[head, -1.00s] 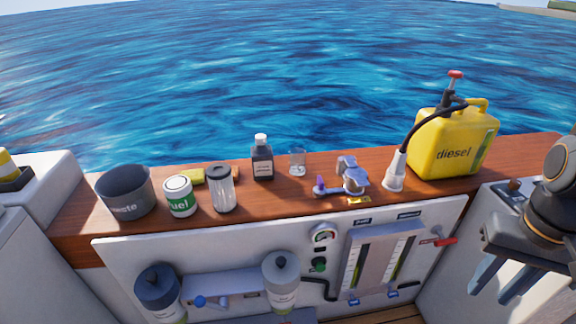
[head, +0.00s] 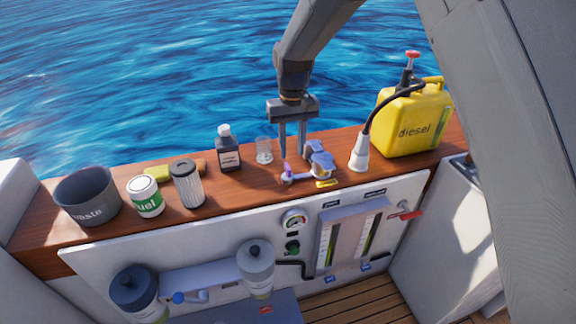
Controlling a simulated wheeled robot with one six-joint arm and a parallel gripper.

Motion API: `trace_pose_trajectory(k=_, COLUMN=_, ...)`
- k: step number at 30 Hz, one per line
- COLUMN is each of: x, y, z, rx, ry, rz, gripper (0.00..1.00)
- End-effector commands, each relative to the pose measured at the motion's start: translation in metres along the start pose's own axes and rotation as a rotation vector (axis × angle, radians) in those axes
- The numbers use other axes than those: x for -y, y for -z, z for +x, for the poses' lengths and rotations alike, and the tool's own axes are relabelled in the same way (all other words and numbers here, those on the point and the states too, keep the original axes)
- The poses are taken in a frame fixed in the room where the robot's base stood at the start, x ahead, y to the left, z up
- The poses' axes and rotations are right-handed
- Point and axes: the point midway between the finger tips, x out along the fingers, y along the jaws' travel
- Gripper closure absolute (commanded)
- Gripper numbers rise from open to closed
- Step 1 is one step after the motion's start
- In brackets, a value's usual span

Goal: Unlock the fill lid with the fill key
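The fill lid (head: 319,158) appears to be the silver and blue-grey fitting on the wooden ledge, left of the white nozzle. A small piece with an upright purple end (head: 286,169) sits at its left and looks like the fill key; a pale blue-grey bar runs from it toward the fitting. It is too small to tell whether they touch. My gripper (head: 293,155) points down with two fingers apart and nothing visible between them. Its tips show just above and behind the purple piece, left of the fitting; the exact height is unclear.
A clear glass (head: 264,150) and a dark bottle (head: 228,152) stand close left of my gripper. The yellow diesel can (head: 412,122) and its white nozzle (head: 359,153) stand right. Gauges (head: 350,238) fill the panel below. A yellow label (head: 327,184) lies in front of the fitting.

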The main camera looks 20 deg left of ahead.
Motion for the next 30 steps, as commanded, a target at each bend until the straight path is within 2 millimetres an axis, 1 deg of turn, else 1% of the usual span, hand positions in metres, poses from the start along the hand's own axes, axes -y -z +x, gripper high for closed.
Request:
trace_pose_trajectory(k=1, x=0.007, y=0.005, z=0.002, rx=0.0, ry=0.0, rz=-0.01, gripper=0.69)
trace_pose_trajectory(k=5, x=0.012, y=0.009, z=0.009, rx=0.002, ry=0.0, rz=-0.016, gripper=0.69)
trace_pose_trajectory(k=8, x=0.011, y=0.008, z=0.022, rx=0.003, ry=0.0, rz=-0.015, gripper=0.69)
trace_pose_trajectory(k=15, x=0.011, y=0.008, z=0.058, rx=0.002, ry=0.0, rz=-0.014, gripper=0.69)
trace_pose_trajectory(k=18, x=0.011, y=0.008, z=0.07, rx=0.001, ry=0.0, rz=-0.014, gripper=0.69)
trace_pose_trajectory(k=24, x=0.011, y=0.008, z=0.08, rx=0.0, ry=0.0, rz=-0.015, gripper=0.69)
trace_pose_trajectory(k=30, x=0.011, y=0.009, z=0.081, rx=-0.001, ry=0.0, rz=-0.015, gripper=0.69)
